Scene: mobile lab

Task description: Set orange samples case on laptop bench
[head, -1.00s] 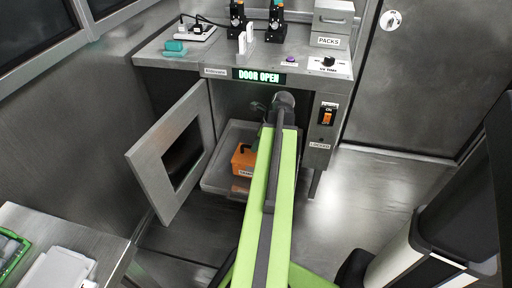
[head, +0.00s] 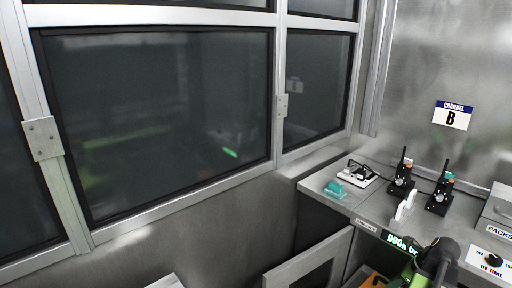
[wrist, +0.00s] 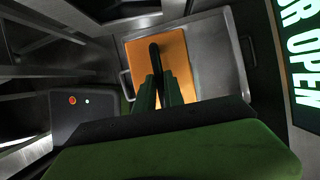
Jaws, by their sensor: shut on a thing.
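The orange samples case (wrist: 180,62) lies in a metal tray (wrist: 228,60) in the wrist view, with its dark handle (wrist: 154,55) standing up. My gripper (wrist: 158,90) has its green fingers shut on this handle. The case still looks low in the tray; whether it is lifted cannot be told. In the head view only a bit of orange (head: 372,280) shows at the bottom edge, beside my arm. The laptop bench cannot be made out for sure.
The open cabinet door (head: 310,265) stands left of my arm. The counter (head: 372,205) above holds two radios (head: 402,178), a power strip (head: 358,174), a teal item (head: 335,189) and a PACKS box (head: 497,212). A display (wrist: 300,50) reads DOOR OPEN.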

